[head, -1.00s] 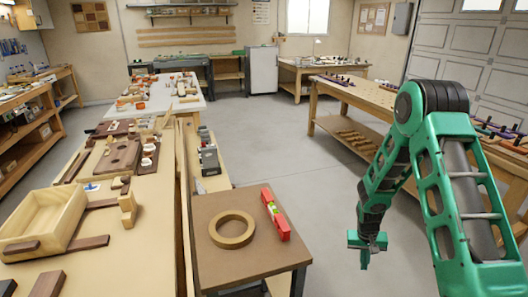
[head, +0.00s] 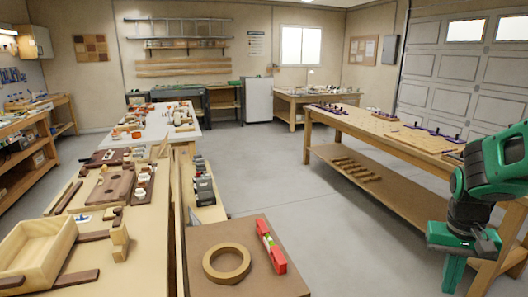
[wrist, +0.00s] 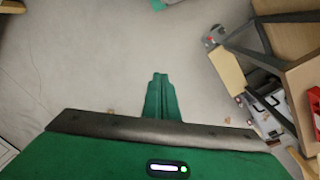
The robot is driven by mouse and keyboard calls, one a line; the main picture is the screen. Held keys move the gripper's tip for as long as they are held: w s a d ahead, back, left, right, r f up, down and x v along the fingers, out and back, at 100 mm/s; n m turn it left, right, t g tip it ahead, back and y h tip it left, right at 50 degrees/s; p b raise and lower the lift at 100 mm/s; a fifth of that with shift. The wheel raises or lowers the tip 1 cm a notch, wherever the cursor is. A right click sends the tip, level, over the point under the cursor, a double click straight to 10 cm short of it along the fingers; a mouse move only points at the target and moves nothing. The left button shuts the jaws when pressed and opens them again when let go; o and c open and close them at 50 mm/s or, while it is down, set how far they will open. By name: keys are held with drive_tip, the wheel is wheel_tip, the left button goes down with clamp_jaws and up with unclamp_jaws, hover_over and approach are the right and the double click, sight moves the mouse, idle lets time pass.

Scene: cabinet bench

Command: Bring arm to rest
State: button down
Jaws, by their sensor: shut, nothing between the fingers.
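My gripper (head: 452,274) is at the lower right of the head view, green, pointing down and empty. In the wrist view its green fingers (wrist: 160,97) are together, with only grey floor beyond them. It hangs apart from the benches, between the low brown table on the left and the long wooden bench (head: 385,128) on the right.
A cabinet bench on the left holds a wooden drawer box (head: 35,253) and several dark wood parts. The grey floor (head: 290,180) in the middle is clear.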

drive_tip(key=s+a+r, duration=0.1)
drive_tip(key=s+r, duration=0.1)
drive_tip(key=s, duration=0.5)
drive_tip(key=s+a+r+y, duration=0.1)
drive_tip(key=s+r, duration=0.1)
drive_tip(key=s, duration=0.5)
drive_tip(key=shift+a+r+m+y, duration=0.3)
drive_tip(key=shift+a+r+m, duration=0.1)
